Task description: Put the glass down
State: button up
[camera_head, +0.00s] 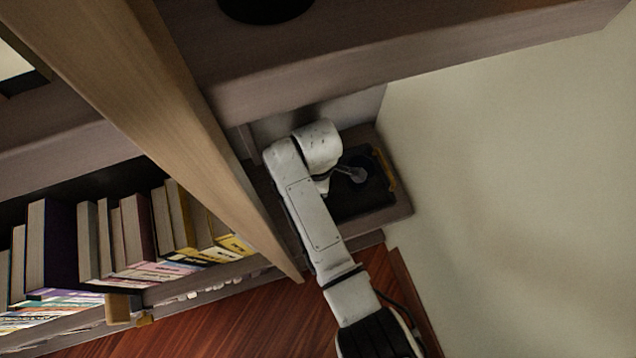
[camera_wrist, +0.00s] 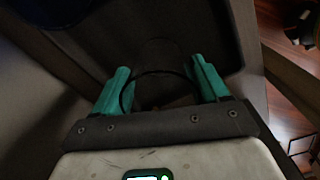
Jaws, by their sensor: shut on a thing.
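The glass (camera_wrist: 158,88) shows in the wrist view as a dark, see-through round shape with a thin dark rim. It sits between the two teal fingers of my gripper (camera_wrist: 162,82), which are shut on it from both sides. Behind it is a dark surface, and I cannot tell whether the glass touches it. In the head view my arm reaches into a low shelf space at the right, and the arm hides the gripper and most of what it holds.
A dark tray (camera_head: 375,205) with a yellowish edge lies in the shelf space, with a small grey round thing (camera_head: 357,174) over it. A slanting wooden upright (camera_head: 150,100) stands left of my arm. Several books (camera_head: 135,225) fill the shelf beyond. A shelf board (camera_head: 420,60) runs above.

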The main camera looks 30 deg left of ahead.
jog(key=o, duration=1.2)
jog(key=shift+f, duration=0.1)
jog(key=shift+c, duration=0.2)
notch_tip(320, 180, up, 12)
jog(key=p, duration=0.3)
